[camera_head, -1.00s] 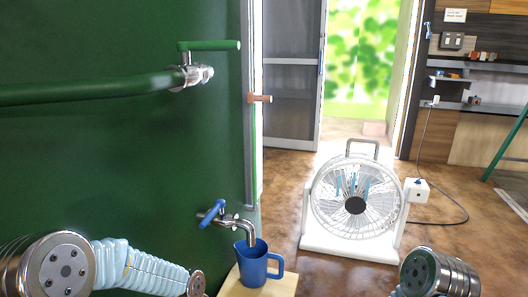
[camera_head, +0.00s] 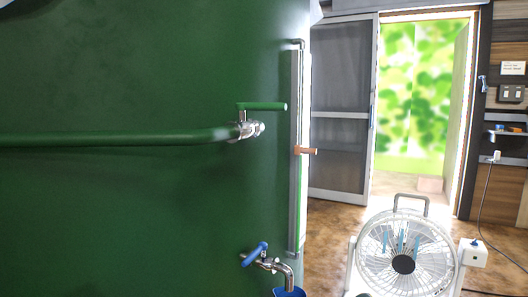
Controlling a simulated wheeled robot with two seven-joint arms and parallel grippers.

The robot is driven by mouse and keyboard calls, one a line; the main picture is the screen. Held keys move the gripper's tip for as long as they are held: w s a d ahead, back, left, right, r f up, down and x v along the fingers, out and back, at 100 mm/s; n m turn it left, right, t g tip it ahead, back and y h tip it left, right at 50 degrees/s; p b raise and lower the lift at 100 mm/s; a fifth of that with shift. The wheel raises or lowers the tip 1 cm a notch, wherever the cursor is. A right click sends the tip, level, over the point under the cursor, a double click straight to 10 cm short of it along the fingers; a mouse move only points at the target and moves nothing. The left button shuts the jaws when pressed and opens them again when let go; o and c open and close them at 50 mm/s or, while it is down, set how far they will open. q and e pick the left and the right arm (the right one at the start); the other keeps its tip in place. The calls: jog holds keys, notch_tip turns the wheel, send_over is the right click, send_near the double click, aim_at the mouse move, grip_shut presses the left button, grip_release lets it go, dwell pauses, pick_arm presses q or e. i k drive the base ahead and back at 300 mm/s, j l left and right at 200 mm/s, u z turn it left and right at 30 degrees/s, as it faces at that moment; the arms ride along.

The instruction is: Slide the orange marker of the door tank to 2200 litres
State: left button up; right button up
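The big green tank (camera_head: 130,200) fills the left half of the head view. A vertical level gauge (camera_head: 294,200) with a grey rail and a green strip runs along its right edge. The orange marker (camera_head: 306,150) sits about halfway up this gauge and sticks out to the right. No litre figures can be read on the gauge from here. Neither of my grippers is in view, and nothing touches the marker.
A green-handled valve (camera_head: 262,106) on a green pipe (camera_head: 120,138) juts out left of the gauge. Below are a blue-handled tap (camera_head: 268,260) and the rim of a blue jug (camera_head: 289,292). A white fan (camera_head: 403,250) stands on the floor to the right, before an open doorway.

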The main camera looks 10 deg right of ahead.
aim_at(299, 150)
jog(key=l+u, duration=0.45)
jog(key=l, duration=0.25)
jog(key=l+u, duration=0.45)
jog(key=l, duration=0.25)
